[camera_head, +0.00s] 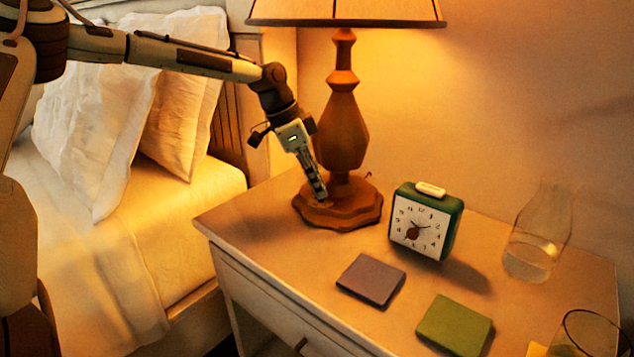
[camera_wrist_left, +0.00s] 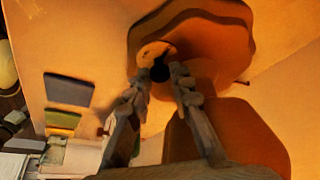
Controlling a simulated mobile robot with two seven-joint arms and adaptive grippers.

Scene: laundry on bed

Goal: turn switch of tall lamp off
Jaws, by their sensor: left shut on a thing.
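The tall lamp (camera_head: 343,135) stands on the nightstand, its wooden body under a shade that glows warm, so it is lit. Its scalloped base (camera_head: 352,210) also fills the top of the left wrist view (camera_wrist_left: 215,45). The switch (camera_wrist_left: 158,72) is a small dark knob on a round light plate on the base. My left gripper (camera_head: 322,196) reaches down to the near left side of the base. In the left wrist view its fingertips (camera_wrist_left: 161,82) are closed about the knob, which they partly hide. My right gripper is not in view.
A green alarm clock (camera_head: 425,222) stands right of the lamp. A purple coaster (camera_head: 370,280) and a green coaster (camera_head: 455,325) lie in front. A glass carafe (camera_head: 537,235) and a drinking glass (camera_head: 588,335) stand at the right. The bed with pillows (camera_head: 95,140) is at the left.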

